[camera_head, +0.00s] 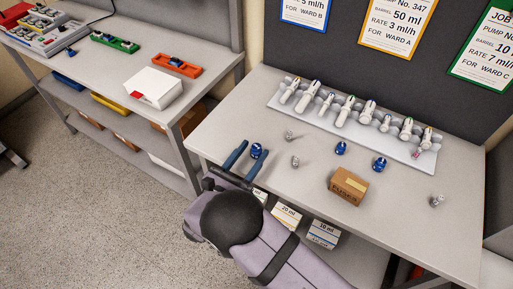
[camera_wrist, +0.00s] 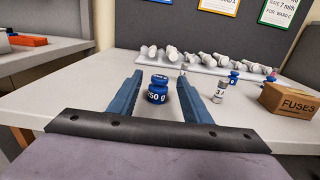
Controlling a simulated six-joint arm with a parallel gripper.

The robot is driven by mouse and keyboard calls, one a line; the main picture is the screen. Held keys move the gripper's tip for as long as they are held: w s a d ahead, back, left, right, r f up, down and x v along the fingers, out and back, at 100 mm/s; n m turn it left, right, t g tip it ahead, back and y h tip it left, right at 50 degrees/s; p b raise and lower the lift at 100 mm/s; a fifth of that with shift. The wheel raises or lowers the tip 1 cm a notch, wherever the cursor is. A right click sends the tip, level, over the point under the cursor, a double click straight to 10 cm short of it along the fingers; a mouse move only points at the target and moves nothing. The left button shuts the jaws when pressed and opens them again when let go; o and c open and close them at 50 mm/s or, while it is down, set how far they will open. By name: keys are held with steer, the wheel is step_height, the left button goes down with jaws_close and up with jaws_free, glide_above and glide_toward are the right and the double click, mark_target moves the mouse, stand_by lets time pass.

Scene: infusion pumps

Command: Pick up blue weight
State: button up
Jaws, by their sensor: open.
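My gripper (camera_head: 246,164) is open at the left front edge of the right table. A blue weight (camera_head: 256,151) stands upright beside its right finger in the head view. In the wrist view the blue weight (camera_wrist: 157,90), marked "50 g", stands between and just beyond the two open fingers (camera_wrist: 157,97). No contact with either finger shows. Two more blue weights stand on the table, one near the middle (camera_head: 341,148) and one further right (camera_head: 379,164).
A brown FUSES box (camera_head: 347,187) stands to the right. Small grey weights stand nearby (camera_head: 295,161), one close to the right finger in the wrist view (camera_wrist: 219,91). A rack of white syringes (camera_head: 350,122) lies along the back. A second table (camera_head: 110,72) is at the left.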

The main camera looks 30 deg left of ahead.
mark_target(256, 146)
steer(key=shift+w+p, duration=0.4)
steer(key=shift+w, duration=1.15)
jaws_close()
steer(key=shift+r, duration=0.1)
steer(key=shift+r, duration=0.15)
step_height(256, 146, up, 10)
steer(key=shift+f+b, duration=0.25)
steer(key=shift+b, duration=0.8)
steer(key=shift+r+p, duration=0.65)
steer(key=shift+r, duration=0.1)
